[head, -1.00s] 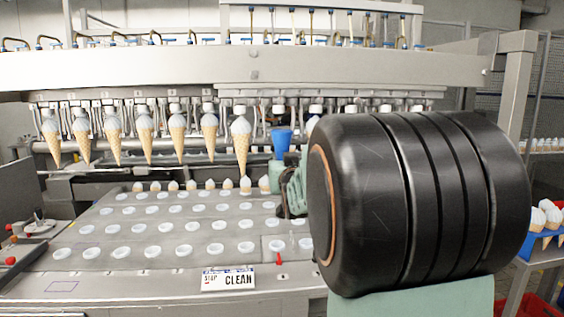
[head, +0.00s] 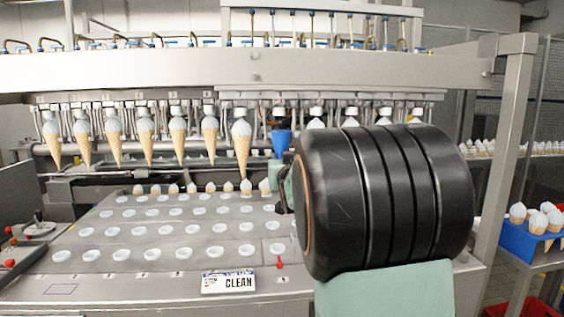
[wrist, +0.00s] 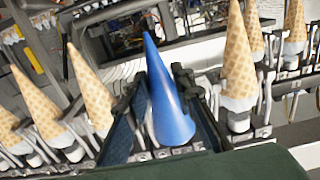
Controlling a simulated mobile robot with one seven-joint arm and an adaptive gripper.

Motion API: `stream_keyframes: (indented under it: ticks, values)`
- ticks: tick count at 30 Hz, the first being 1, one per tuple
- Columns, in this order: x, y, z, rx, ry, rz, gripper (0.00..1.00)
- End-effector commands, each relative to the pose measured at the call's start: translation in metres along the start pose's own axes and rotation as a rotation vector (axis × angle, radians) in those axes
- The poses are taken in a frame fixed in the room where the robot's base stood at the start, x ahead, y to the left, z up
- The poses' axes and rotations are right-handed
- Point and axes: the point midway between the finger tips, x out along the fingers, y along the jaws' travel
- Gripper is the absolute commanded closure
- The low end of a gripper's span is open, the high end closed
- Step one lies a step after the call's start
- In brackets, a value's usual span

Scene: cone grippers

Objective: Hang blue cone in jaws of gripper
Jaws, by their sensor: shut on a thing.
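The blue cone (head: 282,142) is upright with its wide end up, in the gap in the row of hanging cones, at about the height of the cones beside it. In the wrist view the blue cone (wrist: 168,100) stands between the two dark fingers of my gripper (wrist: 160,88), which is shut on it. The machine's metal jaws (wrist: 165,152) show in part at the cone's wide end. I cannot tell whether they touch the cone. In the head view my black arm link hides most of my gripper.
Waffle cones (head: 241,148) with white tops hang in a row on both sides of the gap. Below is a plate (head: 160,240) with rows of white holes. A blue tray (head: 530,245) of cones stands at the right. A metal beam (head: 150,70) runs above the row.

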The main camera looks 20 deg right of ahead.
Motion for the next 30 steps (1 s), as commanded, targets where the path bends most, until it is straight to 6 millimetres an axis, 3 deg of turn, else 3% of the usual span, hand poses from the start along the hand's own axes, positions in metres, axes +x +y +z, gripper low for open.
stream_keyframes:
  ticks: [15,30]
  values:
    - [0.004,0.000,-0.001,0.000,0.001,0.000,0.95]
    - [0.022,0.000,0.000,0.000,0.001,0.000,0.95]
